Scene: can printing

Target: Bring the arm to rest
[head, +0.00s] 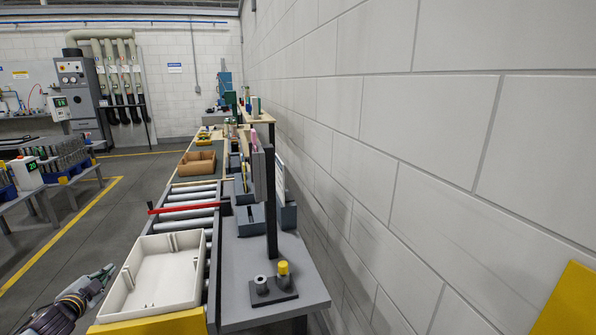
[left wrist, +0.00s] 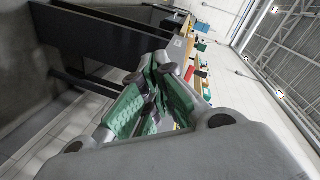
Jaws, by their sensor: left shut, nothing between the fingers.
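My left gripper (head: 101,277) is at the lower left of the head view, over the floor and just left of the white tray (head: 128,279). Its fingers point up and to the right, and they are shut with nothing between them. In the left wrist view the green-padded fingers (left wrist: 153,100) are close together and empty. My right gripper is not in view.
The white tray sits empty at the near end of the roller conveyor (head: 190,207). A red bar (head: 187,207) crosses the rollers, with a cardboard box (head: 197,163) beyond. A grey bench (head: 245,285) and brick wall stand right. Open floor lies left.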

